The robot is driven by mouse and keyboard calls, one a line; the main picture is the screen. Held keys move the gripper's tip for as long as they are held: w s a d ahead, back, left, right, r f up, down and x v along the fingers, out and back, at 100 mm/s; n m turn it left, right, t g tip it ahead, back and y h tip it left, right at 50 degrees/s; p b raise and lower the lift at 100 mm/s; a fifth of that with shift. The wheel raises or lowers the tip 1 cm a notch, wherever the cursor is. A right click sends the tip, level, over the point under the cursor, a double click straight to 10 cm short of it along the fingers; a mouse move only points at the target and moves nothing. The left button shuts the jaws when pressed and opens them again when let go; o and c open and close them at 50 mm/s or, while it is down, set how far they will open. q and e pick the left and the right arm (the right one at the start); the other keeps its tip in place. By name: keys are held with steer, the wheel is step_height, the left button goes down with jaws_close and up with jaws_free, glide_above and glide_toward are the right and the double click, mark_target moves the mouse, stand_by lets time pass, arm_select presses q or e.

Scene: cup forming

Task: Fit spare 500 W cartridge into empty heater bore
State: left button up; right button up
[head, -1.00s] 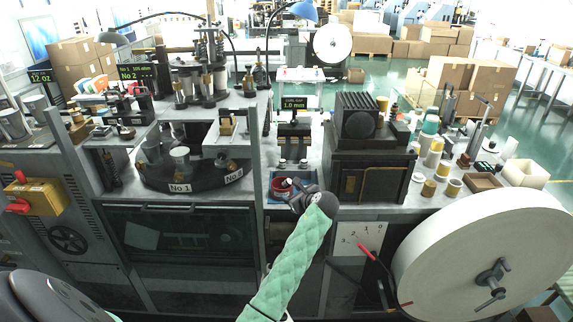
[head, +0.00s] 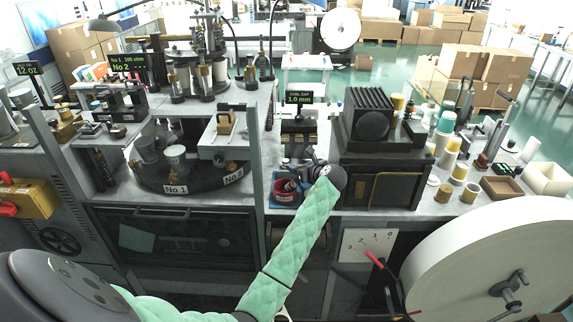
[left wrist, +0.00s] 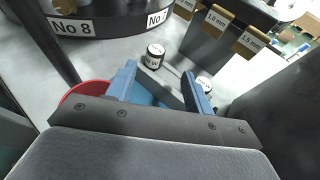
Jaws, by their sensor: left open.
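My left gripper (head: 303,168) is at the end of the green-sleeved arm, over the blue tray (head: 284,200) on the bench. In the left wrist view its two blue fingers (left wrist: 160,74) are apart, with nothing held. A short dark cylinder with a pale top (left wrist: 154,57) stands beyond the gap between the fingertips. A similar one (left wrist: 205,84) is partly hidden by the right finger. A "W" seems to show on their sides, but the wattage is unreadable. I cannot make out an empty heater bore. The display (head: 126,65) shows a value for No 1 and dashes for No 2.
A red container (head: 290,188) sits in the tray, close to the left finger (left wrist: 85,94). A dark numbered turret (head: 205,186) with cups is to the left. A dark finned machine (head: 366,130) stands close on the right. A large white roll (head: 470,250) fills the lower right.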

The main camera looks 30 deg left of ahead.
mark_target(288, 163)
arm_select(q)
steer(key=shift+w+a+f+p, duration=0.1)
steer(key=shift+w+a+p, duration=0.1)
steer(key=shift+a+p, duration=0.5)
steer(key=p+x, duration=0.1)
steer(key=x, duration=0.1)
steer(key=shift+a+f+p, duration=0.15)
steer(key=shift+a+p, duration=0.15)
steer(key=shift+p, duration=0.1)
steer(key=shift+a+f+p, duration=0.15)
steer(key=shift+a+p, duration=0.15)
steer(key=shift+a, duration=0.05)
steer(key=shift+p+x, duration=0.4)
steer(key=shift+x, duration=0.5)
steer(key=shift+w+a+f, duration=0.1)
steer(key=shift+a+f, duration=0.1)
steer(key=shift+f, duration=0.1)
steer(key=c, duration=1.1)
arm_select(e)
steer(key=s+r, duration=0.3)
steer(key=shift+s+d+r, duration=0.2)
steer(key=shift+d+r, duration=0.1)
steer(key=shift+r, duration=0.1)
